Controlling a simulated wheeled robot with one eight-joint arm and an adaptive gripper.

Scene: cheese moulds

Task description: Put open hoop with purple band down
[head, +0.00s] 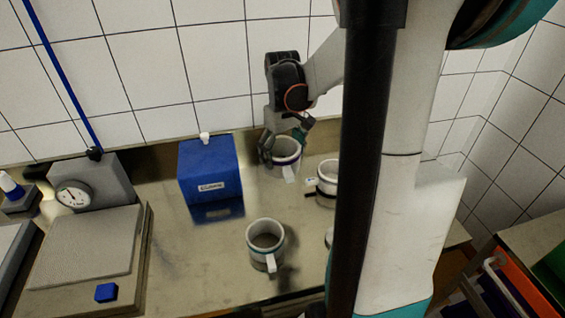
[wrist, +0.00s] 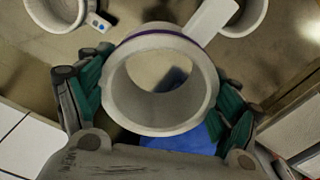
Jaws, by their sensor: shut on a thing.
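The open hoop with the purple band (head: 285,157) is a pale ring with a white tab, at the back of the steel bench, right of a blue box. In the wrist view the hoop (wrist: 122,104) lies between my fingers, and bench shows through its middle. The purple band shows along its far edge beside the tab. My gripper (head: 284,146) is shut on it from above, with green pads on both sides in the wrist view (wrist: 163,100). I cannot tell whether the hoop touches the bench.
A hoop with a dark band (head: 328,184) stands close on the right. Another hoop (head: 265,243) stands nearer the front. The blue box (head: 208,170) is on the left, beyond it a scale (head: 88,245) with a dial. The tiled wall is close behind.

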